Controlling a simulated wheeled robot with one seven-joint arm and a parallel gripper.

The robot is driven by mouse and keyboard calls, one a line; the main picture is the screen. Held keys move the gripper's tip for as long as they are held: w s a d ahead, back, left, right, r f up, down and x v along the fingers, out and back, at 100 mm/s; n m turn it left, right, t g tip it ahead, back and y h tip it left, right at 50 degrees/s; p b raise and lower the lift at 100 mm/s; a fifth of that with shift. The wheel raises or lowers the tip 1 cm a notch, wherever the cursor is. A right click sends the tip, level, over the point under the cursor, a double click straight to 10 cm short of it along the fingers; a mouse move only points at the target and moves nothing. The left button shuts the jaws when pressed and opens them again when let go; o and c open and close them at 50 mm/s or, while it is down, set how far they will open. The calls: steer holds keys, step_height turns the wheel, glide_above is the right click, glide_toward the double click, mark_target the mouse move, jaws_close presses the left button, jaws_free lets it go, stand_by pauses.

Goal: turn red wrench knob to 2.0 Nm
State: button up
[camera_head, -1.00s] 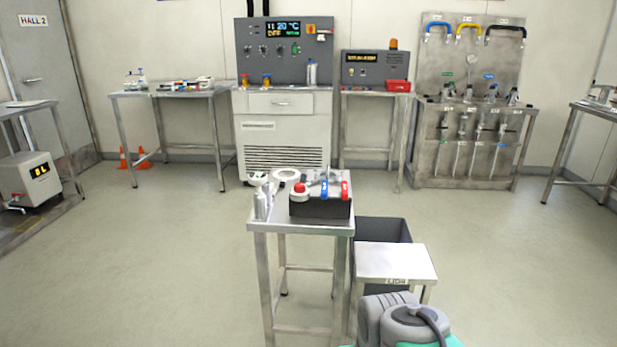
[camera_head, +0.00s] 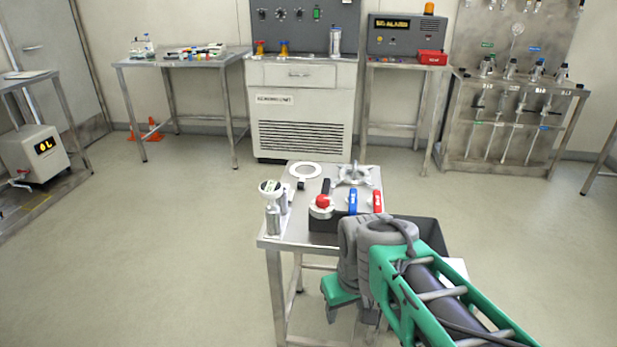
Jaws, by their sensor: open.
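A black block (camera_head: 326,224) stands at the front of the small steel table (camera_head: 268,243). On it are a red knob (camera_head: 322,201) on a pale collar, a blue labelled handle (camera_head: 353,201) and a red labelled handle (camera_head: 377,200). Which red part is the wrench knob, and its torque setting, I cannot read. My gripper (camera_head: 334,305) is low in front of the table, below the block and apart from the red parts. It is open, partly hidden by my arm, with a grey finger hanging below its green body. I see nothing held in it.
A white ring (camera_head: 305,170) and a grey star-shaped handwheel (camera_head: 354,174) lie behind the block. A gauge-like instrument (camera_head: 270,190) stands at the table's left. A dark bin (camera_head: 424,232) is right of the table, partly behind my arm. Floor left is clear.

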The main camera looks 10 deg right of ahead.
steer(key=w+r+n+g+p, duration=0.1)
steer(key=w+r+n+p, duration=0.3)
steer(key=w+r+p, duration=0.8)
step_height(320, 180, up, 7)
steer(key=n+g+p, duration=0.1)
steer(key=n+p, duration=0.7)
steer(key=p, duration=0.2)
glide_above(322, 198)
steer(key=shift+n, duration=0.3)
step_height(322, 198, down, 8)
steer(key=shift+d+r+p, duration=0.1)
steer(key=shift+r+p, duration=0.05)
steer(key=shift+p, duration=0.4)
steer(key=shift+w+f, duration=0.1)
steer(key=shift+f, duration=0.1)
steer(key=shift+c, duration=0.3)
jaws_close()
